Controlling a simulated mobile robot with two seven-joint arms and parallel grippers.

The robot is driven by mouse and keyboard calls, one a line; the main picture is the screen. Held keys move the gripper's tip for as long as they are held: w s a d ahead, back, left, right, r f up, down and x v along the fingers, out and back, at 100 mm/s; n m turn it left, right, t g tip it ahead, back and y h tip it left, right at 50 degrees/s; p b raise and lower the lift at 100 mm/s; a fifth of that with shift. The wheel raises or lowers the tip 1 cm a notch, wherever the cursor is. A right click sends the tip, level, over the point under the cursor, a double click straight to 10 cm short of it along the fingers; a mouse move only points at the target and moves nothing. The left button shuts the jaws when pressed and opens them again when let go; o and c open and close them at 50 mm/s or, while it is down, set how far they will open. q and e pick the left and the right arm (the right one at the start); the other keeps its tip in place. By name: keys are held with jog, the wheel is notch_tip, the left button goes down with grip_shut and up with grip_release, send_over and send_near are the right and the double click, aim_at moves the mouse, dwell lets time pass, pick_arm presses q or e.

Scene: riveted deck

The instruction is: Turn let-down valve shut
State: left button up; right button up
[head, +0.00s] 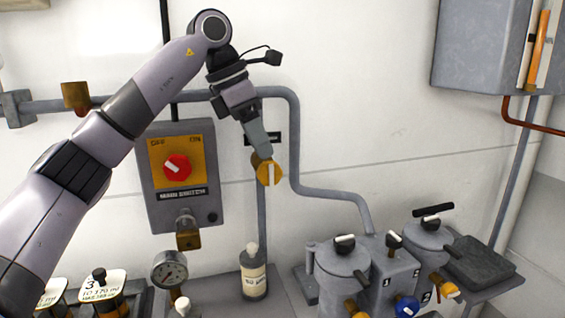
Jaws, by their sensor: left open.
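A round yellow valve knob (269,173) with a pale, roughly upright bar on its face sits on the grey pipe at the middle of the head view. It is likely the let-down valve; the dark label (274,138) above it is partly covered and I cannot read it. My left gripper (264,153) comes down from above, with its fingers at the knob's upper edge. It is open; I cannot tell whether the fingers touch the knob. They hide a little of the valve's top. My right gripper is not in view.
A main switch box (184,212) with a red knob (177,167) is left of the valve. Below are a pressure gauge (169,270), a white-labelled bottle (254,276), and grey lidded pots (341,266) with coloured knobs at right.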

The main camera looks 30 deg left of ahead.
aim_at(267, 162)
pick_arm(q)
jog(key=shift+s+f, duration=0.15)
jog(key=shift+f, duration=0.1)
jog(key=x, duration=0.6)
jog(key=shift+r, duration=0.1)
jog(key=c, duration=1)
